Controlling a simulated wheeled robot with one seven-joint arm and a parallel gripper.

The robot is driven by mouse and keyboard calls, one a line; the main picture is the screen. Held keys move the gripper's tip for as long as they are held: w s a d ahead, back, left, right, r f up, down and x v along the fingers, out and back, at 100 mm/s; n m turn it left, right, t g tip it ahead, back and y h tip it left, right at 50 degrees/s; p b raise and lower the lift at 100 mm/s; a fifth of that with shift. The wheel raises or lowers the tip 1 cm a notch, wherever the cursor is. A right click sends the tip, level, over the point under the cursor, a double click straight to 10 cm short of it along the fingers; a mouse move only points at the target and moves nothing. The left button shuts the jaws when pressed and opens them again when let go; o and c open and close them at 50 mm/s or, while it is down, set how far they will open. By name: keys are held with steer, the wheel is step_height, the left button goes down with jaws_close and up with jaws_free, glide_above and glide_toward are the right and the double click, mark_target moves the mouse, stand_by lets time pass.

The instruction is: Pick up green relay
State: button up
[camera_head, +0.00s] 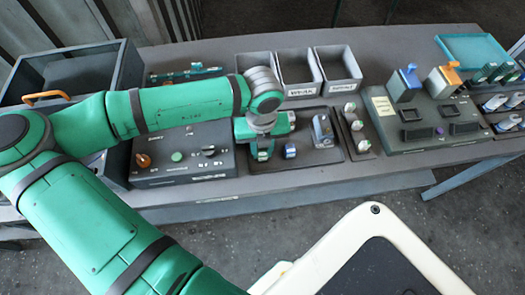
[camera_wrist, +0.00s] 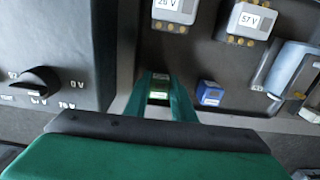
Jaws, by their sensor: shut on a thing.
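My gripper (camera_head: 262,156) points down at the middle of the bench in the head view. In the wrist view, its two green fingers (camera_wrist: 159,92) are shut on a small green relay (camera_wrist: 159,96), whose pale green top shows between them. In the head view the relay cannot be told apart from the fingers. I cannot tell whether the relay touches the surface below. A small blue relay (camera_wrist: 209,94) stands just right of the fingers; it also shows in the head view (camera_head: 290,151).
A control box with knobs (camera_head: 180,160) stands close on the left. Labelled modules (camera_wrist: 247,20) and a grey-blue device (camera_head: 322,131) are near the gripper. Open grey bins (camera_head: 338,68) stand behind. A panel with blue and orange levers (camera_head: 425,110) is at right.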

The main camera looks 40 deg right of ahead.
steer(key=shift+r, duration=0.1)
steer(key=shift+r, duration=0.6)
steer(key=s+d+r, duration=0.3)
steer(key=s+r, duration=0.8)
steer(key=s, duration=0.2)
steer(key=shift+s+d+r, duration=0.3)
